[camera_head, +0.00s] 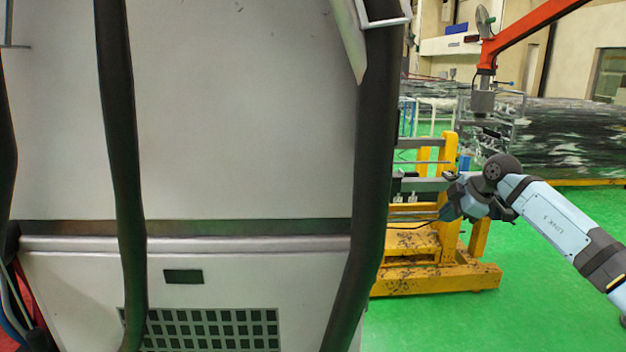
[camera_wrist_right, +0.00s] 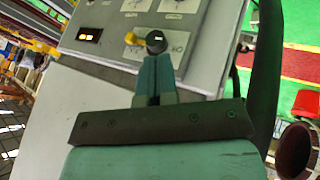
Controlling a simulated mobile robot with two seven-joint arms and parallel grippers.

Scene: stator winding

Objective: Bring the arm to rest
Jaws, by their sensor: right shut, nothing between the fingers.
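My right arm (camera_head: 560,222) comes in from the right in the head view, reaching left over the green floor. Its right gripper (camera_head: 452,204) is in front of the yellow frame, beside the right edge of the large pale cabinet. In the right wrist view the right gripper (camera_wrist_right: 154,82) has its fingers together with nothing between them. A round black knob (camera_wrist_right: 156,42) on a grey control panel (camera_wrist_right: 112,15) shows just beyond the fingertips. I cannot tell whether they touch. My left gripper is not in view.
The pale cabinet (camera_head: 240,120) with dark hoses (camera_head: 118,150) fills the left of the head view. A yellow frame (camera_head: 440,278) stands behind my right gripper. An orange arm (camera_head: 530,28) hangs above it. The green floor (camera_head: 490,325) at lower right is clear.

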